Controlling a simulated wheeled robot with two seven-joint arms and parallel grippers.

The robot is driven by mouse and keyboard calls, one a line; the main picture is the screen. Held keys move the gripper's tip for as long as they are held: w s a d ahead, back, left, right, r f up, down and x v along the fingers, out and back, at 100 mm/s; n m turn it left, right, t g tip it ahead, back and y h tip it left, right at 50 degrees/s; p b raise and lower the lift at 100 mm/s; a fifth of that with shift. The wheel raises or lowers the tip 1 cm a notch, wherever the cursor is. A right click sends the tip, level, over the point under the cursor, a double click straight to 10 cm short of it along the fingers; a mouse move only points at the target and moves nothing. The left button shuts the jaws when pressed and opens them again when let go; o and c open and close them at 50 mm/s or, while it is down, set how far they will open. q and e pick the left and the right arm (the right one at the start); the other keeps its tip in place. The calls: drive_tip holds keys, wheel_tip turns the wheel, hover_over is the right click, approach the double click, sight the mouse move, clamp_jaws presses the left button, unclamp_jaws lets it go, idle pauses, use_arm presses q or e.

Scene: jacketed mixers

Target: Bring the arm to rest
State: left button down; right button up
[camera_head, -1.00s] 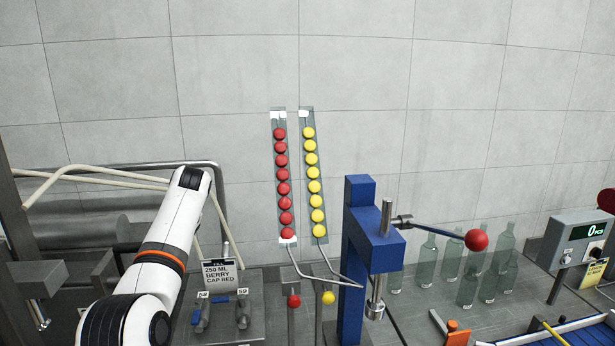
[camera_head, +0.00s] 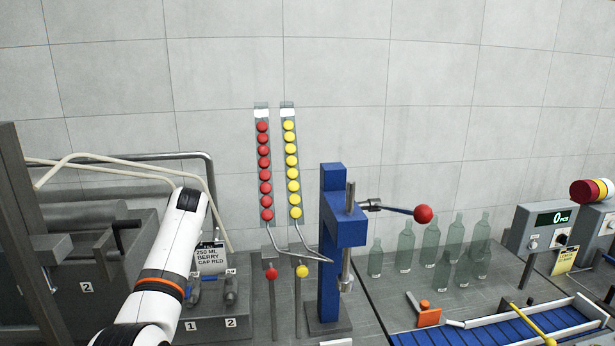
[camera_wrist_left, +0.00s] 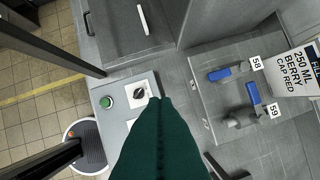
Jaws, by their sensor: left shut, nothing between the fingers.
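My left arm (camera_head: 162,270) comes in from the lower left in the head view, a white arm with an orange ring. Its gripper does not show there. In the left wrist view my left gripper (camera_wrist_left: 160,101) shows as a dark green tapered shape with a seam down the middle. It is shut and empty. It points toward a grey panel (camera_wrist_left: 122,103) with a green button (camera_wrist_left: 107,102) and a black rotary switch (camera_wrist_left: 139,93); I cannot tell the distance. My right gripper is in neither view.
A blue lever press (camera_head: 333,245) with a red-knobbed handle (camera_head: 423,214) stands mid-bench. Behind it are chutes of red caps (camera_head: 264,170) and yellow caps (camera_head: 292,170). Clear bottles (camera_head: 405,247), a blue conveyor (camera_head: 500,325) and a counter (camera_head: 548,226) are at right. Valves 58 and 59 (camera_wrist_left: 252,92) sit near the gripper.

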use_arm(q)
drive_tip(key=s+f+m+t, duration=0.1)
drive_tip(key=s+f+m, duration=0.3)
drive_tip(key=s+f, duration=0.45)
drive_tip(key=s+f+m, duration=0.3)
drive_tip(key=s+f, duration=0.3)
drive_tip(key=f, duration=0.6)
drive_tip(key=s+d+r+m+t+h, duration=0.15)
drive_tip(key=s+d+m, duration=0.4)
drive_tip(key=s, duration=0.95)
drive_tip(key=s+d+m+t+h, duration=0.1)
drive_tip(key=s+d+m+h, duration=0.4)
drive_tip(key=s, duration=0.9)
wheel_tip(320, 180, down, 30)
drive_tip(key=m+g+y+b, duration=0.1)
drive_tip(key=g+y+b, duration=0.15)
drive_tip(key=b, duration=0.35)
drive_tip(key=s+a+f+b, duration=0.1)
drive_tip(key=s+f+b, duration=0.1)
drive_tip(key=s+f, duration=0.7)
drive_tip(key=s+a+f+b, duration=0.2)
drive_tip(key=s+f, duration=0.7)
drive_tip(key=f, duration=0.5)
drive_tip(key=shift+a+b, duration=0.3)
drive_tip(key=shift+b, duration=0.1)
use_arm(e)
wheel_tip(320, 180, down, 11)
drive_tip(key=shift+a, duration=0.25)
